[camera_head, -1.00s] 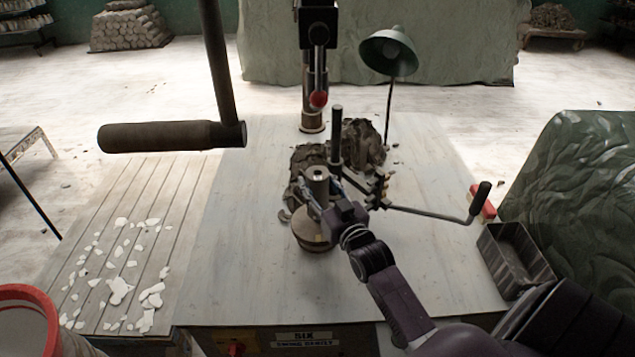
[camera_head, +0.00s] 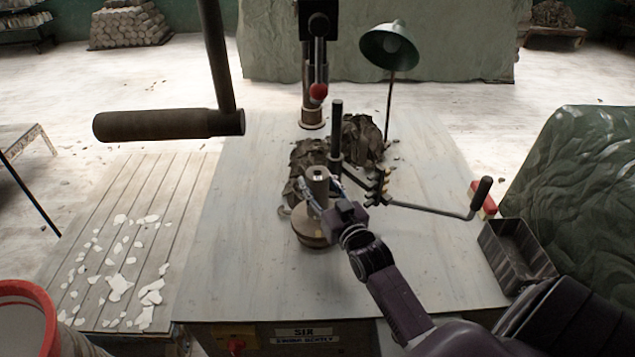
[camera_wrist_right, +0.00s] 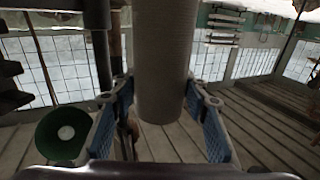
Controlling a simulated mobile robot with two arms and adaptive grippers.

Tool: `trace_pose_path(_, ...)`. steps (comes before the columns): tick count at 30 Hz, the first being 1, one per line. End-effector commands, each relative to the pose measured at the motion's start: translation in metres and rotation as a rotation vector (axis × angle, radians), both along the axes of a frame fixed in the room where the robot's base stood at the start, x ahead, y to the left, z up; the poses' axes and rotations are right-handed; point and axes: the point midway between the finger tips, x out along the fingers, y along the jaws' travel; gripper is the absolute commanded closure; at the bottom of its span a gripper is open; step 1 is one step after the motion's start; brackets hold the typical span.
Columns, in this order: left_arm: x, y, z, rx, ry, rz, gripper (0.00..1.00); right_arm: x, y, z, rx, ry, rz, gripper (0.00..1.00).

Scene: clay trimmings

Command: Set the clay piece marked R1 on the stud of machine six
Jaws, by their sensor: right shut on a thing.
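The clay piece (camera_head: 317,187) is a grey-brown upright cylinder with a small pale mark on top; I cannot read the mark. My right gripper (camera_head: 322,194) is shut on it from the near right side. In the right wrist view the piece (camera_wrist_right: 162,65) stands between the blue finger pads (camera_wrist_right: 160,118). Machine six bears a sign reading SIX (camera_head: 303,332) on its front. A round tan base (camera_head: 310,236) lies directly below the piece. The stud is hidden, and I cannot tell whether the piece touches the base. My left gripper is not in view.
A dark post (camera_head: 336,130) and a toothed bracket with a crank handle (camera_head: 480,197) stand close by the piece. Clay trimmings (camera_head: 362,140) lie behind. A green lamp (camera_head: 390,48), a dark tray (camera_head: 515,255) and a large dark handle (camera_head: 165,125) are around the tabletop.

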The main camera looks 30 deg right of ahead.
Motion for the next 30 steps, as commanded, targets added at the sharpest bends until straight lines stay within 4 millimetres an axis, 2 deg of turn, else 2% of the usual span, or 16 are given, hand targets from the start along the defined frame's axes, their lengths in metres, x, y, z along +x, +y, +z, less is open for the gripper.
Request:
trace_pose_path(22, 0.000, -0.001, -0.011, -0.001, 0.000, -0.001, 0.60, 0.000, 0.000, -0.016, -0.001, -0.006, 0.000, 1.00)
trace_pose_path(23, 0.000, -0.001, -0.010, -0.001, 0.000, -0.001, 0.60, 0.000, 0.000, -0.015, -0.001, -0.007, 0.000, 0.56)
trace_pose_path(28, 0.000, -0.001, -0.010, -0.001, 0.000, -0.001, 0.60, 0.000, 0.000, -0.016, -0.001, -0.004, 0.000, 0.38)
trace_pose_path(30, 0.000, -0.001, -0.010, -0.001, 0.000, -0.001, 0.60, 0.000, 0.000, -0.016, 0.000, -0.003, 0.000, 0.38)
